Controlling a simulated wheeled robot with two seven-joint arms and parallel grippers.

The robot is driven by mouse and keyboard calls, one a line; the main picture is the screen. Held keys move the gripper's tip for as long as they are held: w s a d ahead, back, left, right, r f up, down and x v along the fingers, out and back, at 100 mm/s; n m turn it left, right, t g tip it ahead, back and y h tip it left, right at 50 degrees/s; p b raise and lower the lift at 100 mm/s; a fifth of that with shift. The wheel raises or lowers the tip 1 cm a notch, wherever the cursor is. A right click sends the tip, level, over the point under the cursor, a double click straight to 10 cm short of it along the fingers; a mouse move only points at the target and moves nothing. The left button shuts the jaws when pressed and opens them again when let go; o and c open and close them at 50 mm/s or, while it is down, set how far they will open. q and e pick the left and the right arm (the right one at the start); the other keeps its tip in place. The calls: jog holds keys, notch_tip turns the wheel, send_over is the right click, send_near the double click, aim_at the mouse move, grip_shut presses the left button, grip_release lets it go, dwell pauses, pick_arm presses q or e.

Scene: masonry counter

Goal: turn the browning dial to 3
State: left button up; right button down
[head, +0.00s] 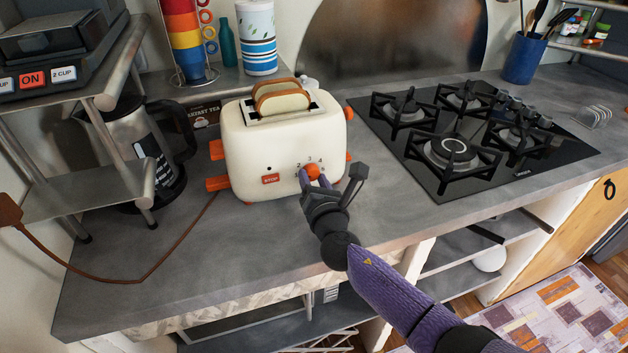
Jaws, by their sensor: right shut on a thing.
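A cream toaster (240,150) stands on the grey counter with two slices of bread (280,98) showing in its top slots. Its orange browning dial (312,170) is on the front at the right, with small numbers around its upper side. A red stop button (271,179) is to the left of the dial. My right gripper (313,177) reaches up from the lower right and is shut on the dial. The fingers cover part of the dial, and I cannot tell which number it points to. My left gripper is not in view.
A black gas hob (455,150) lies to the right of the toaster. A brown cord (150,275) runs over the counter. The counter front is otherwise clear.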

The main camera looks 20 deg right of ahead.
jog(key=m, duration=0.8)
jog(key=shift+r+g, duration=0.1)
jog(key=shift+g, duration=0.2)
jog(key=m+y, duration=0.1)
jog(key=m, duration=0.3)
jog(key=shift+p, duration=0.3)
jog(key=m, duration=0.3)
jog(key=shift+d+m+p, duration=0.1)
jog(key=shift+m+p, duration=0.2)
jog(key=shift+m, duration=0.1)
jog(key=shift+c, duration=1.2)
grip_release()
